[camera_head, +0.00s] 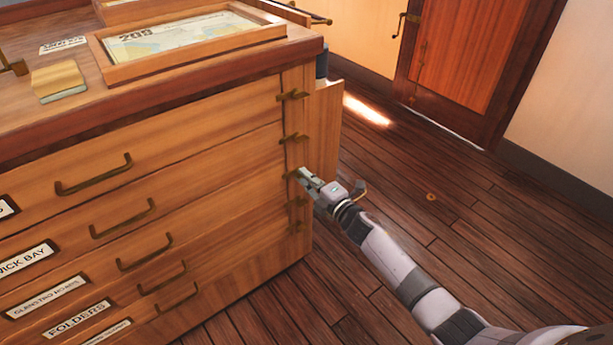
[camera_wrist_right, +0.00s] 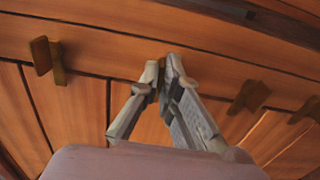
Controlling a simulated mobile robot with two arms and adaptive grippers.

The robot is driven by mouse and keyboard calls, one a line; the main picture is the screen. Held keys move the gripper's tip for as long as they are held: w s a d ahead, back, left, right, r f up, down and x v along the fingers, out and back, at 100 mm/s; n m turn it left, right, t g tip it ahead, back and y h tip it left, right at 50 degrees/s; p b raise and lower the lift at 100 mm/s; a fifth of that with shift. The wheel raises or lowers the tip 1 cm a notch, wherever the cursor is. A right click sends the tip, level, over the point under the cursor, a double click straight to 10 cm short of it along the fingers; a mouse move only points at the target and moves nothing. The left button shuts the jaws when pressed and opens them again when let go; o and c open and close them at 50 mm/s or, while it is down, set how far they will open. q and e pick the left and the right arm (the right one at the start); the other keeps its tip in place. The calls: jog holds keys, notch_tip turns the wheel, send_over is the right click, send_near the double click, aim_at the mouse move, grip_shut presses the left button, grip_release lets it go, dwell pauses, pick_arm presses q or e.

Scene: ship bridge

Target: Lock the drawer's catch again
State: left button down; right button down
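The wooden chart chest (camera_head: 200,140) has a stack of shut drawers with brass handles. Small brass catches line the post at its right edge, with an upper catch (camera_head: 293,95) and a second catch (camera_head: 294,137) in clear view. My right gripper (camera_head: 303,175) is at the third catch from the top, which it mostly hides. In the right wrist view the fingertips (camera_wrist_right: 163,72) are close together with this brass catch (camera_wrist_right: 162,88) between them. A neighbouring catch (camera_wrist_right: 45,62) shows at left and another catch (camera_wrist_right: 248,96) at right. My left gripper is not in view.
A framed chart (camera_head: 190,40) and a small wooden block (camera_head: 58,80) lie on the chest top. A wooden panel (camera_head: 328,120) stands out behind the chest's right edge. The plank floor (camera_head: 450,220) to the right is mostly clear, with a door (camera_head: 465,60) at the back.

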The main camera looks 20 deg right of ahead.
jog(key=c, duration=1.8)
grip_release()
jog(key=shift+s+d, duration=0.1)
jog(key=shift+s, duration=0.05)
jog(key=v, duration=1.1)
jog(key=shift+s, duration=0.4)
jog(key=shift+d, duration=0.1)
